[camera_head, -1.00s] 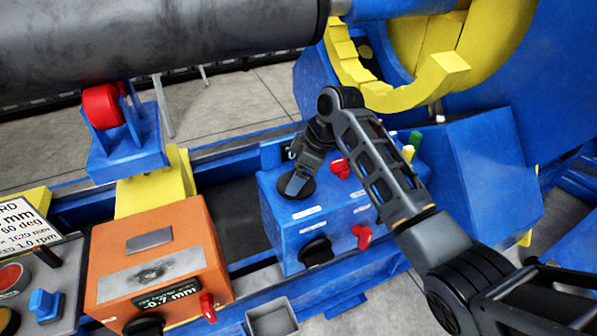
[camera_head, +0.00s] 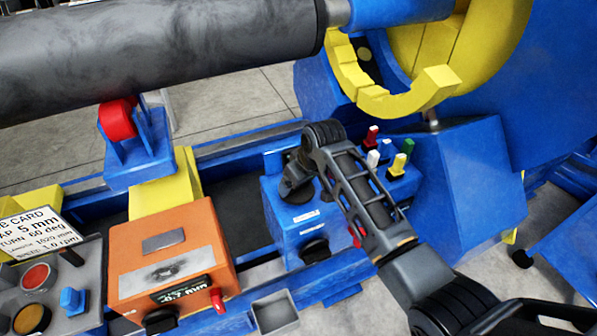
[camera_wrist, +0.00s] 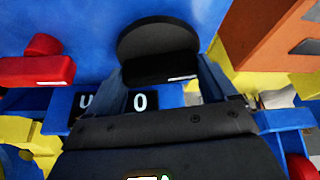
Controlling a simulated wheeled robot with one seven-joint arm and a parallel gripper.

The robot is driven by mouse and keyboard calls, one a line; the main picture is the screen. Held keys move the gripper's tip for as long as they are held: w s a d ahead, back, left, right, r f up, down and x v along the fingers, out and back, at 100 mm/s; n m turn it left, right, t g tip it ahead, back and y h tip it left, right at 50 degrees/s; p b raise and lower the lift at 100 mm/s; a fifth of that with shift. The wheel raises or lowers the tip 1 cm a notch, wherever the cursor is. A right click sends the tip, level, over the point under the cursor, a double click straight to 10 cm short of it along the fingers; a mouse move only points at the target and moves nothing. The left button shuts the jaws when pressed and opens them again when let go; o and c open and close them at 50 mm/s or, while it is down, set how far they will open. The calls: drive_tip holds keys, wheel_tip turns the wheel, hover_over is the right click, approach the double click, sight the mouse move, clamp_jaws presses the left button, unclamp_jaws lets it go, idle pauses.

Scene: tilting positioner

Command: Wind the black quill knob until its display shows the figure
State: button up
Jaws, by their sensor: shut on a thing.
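In the wrist view my two fingers (camera_wrist: 162,80) sit either side of the knob. A dark display (camera_wrist: 141,102) on that box shows a "U" and a "0", with a finger hiding the part between. I cannot read which knob is labelled quill.
A red lever (camera_wrist: 38,66) sits beside the held knob. Several coloured buttons, one yellow (camera_head: 398,165), stand behind my arm. A grey open bin (camera_head: 273,312) is below the box. A large dark cylinder (camera_head: 160,60) spans above; a red roller (camera_head: 118,118) stands left.

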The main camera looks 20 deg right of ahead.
sight(300, 199)
drive_tip(key=m+h+p, duration=0.1)
drive_tip(key=m, duration=0.1)
drive_tip(key=m+p, duration=0.1)
drive_tip(key=m, duration=0.1)
drive_tip(key=shift+a+m+h, duration=0.15)
drive_tip(key=shift+m+h, duration=0.25)
idle(0.4)
drive_tip(key=o, duration=0.8)
drive_tip(key=shift+o, duration=0.2)
drive_tip(key=v, duration=0.7)
drive_tip(key=shift+s+r+p, duration=0.25)
drive_tip(key=shift+r+p, duration=0.05)
drive_tip(key=shift+r, duration=0.05)
drive_tip(key=shift+a, duration=0.1)
